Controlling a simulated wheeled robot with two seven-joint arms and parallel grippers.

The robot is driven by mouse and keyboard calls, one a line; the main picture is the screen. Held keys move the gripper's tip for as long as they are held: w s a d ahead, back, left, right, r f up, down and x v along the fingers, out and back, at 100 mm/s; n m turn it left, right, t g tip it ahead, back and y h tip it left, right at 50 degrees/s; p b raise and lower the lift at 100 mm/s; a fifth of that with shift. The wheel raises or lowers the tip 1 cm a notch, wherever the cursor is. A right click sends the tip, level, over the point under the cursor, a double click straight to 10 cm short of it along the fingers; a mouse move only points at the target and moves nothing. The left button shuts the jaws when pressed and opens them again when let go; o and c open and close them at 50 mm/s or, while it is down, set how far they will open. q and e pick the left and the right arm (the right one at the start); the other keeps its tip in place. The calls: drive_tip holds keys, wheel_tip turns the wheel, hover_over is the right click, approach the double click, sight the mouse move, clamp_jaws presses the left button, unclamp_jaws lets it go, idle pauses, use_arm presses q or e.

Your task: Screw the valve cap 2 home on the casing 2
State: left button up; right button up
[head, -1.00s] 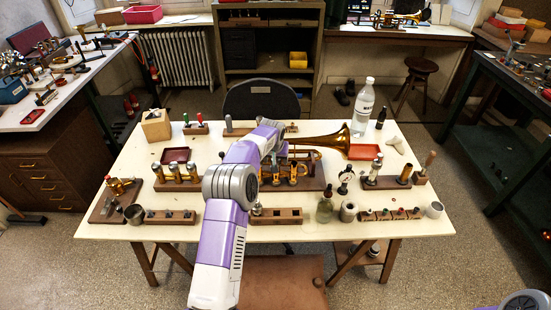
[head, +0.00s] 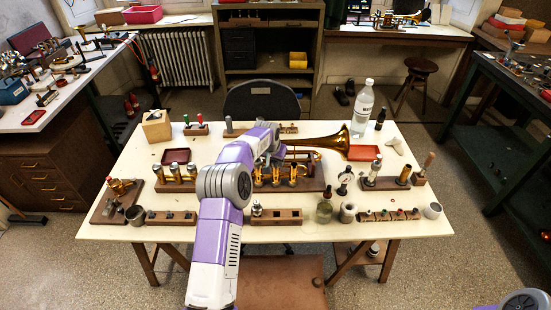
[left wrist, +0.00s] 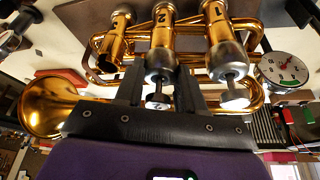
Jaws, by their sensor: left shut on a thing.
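The brass horn (head: 336,146) lies across the middle of the bench, with its upright valve casings (head: 292,174) in front of my left arm. In the left wrist view, casing 2 (left wrist: 162,38) bears a "2" and lies between two other casings. Valve cap 2 (left wrist: 160,66) is a silvery ring at its end, with a stem and button beyond it. My left gripper (left wrist: 160,88) is shut on this cap, one dark finger on each side. The cap seems to touch the casing; its thread is hidden. In the head view my forearm hides the fingers. My right gripper is out of view.
A neighbouring capped casing (left wrist: 220,40) stands close beside the fingers. A dial gauge (left wrist: 283,69) is near the horn. Wooden blocks (head: 276,216), a glass bottle (head: 324,210) and a red tray (head: 363,152) surround it.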

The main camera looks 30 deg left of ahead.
use_arm(q)
drive_tip(key=shift+a+m+h+p, duration=0.1)
drive_tip(key=shift+m+h+p, duration=0.4)
drive_tip(key=shift+m, duration=1)
drive_tip(key=shift+a+m+h+p, duration=0.1)
drive_tip(key=shift+m+h+p, duration=0.4)
drive_tip(key=shift+m+p, duration=0.4)
drive_tip(key=shift+m+g+h+p, duration=0.45)
drive_tip(key=shift+m+p, duration=0.25)
drive_tip(key=shift+m, duration=0.9)
drive_tip(key=o, duration=1.2)
drive_tip(key=shift+o, duration=0.2)
